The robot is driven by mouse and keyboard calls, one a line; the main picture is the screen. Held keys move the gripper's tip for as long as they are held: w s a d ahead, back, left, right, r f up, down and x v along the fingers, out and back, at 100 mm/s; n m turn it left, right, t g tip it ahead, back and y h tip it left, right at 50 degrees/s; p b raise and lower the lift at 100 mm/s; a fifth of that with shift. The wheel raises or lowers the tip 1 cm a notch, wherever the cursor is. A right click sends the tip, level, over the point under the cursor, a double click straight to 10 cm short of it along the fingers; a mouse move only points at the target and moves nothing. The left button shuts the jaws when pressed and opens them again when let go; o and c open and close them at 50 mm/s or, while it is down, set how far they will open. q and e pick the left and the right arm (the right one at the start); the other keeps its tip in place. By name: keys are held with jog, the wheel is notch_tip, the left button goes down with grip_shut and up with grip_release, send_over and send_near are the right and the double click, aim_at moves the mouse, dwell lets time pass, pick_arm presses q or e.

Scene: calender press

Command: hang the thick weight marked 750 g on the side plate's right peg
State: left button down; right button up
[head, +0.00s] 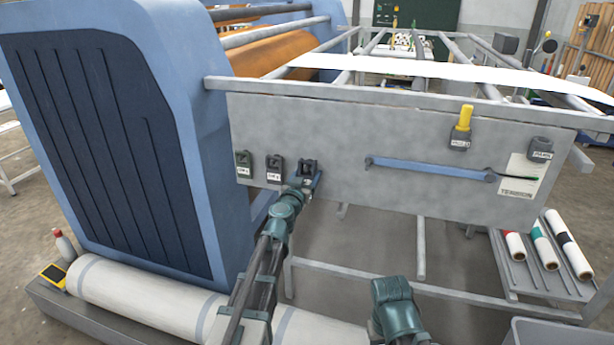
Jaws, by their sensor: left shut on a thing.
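The grey side plate (335,125) faces me. Two dark weights with small white labels, one at the far left (243,163) and one beside it (274,168), hang at its left end. My left gripper (307,180) is shut on a third dark block-like weight (307,165) just right of them, close against the plate. The gripper partly covers it and no label shows on it. I cannot read the labels' figures.
A blue lever (430,169) runs along the plate toward a TENSION label (520,180). A large blue machine frame (110,130) stands left. A white roll (145,292) lies below it. Small rolls (567,247) lie on a rack at right. Space in front of the plate's middle is clear.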

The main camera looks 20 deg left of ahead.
pick_arm(q)
jog(key=shift+w, duration=0.25)
grip_release()
jog(key=shift+a, duration=0.1)
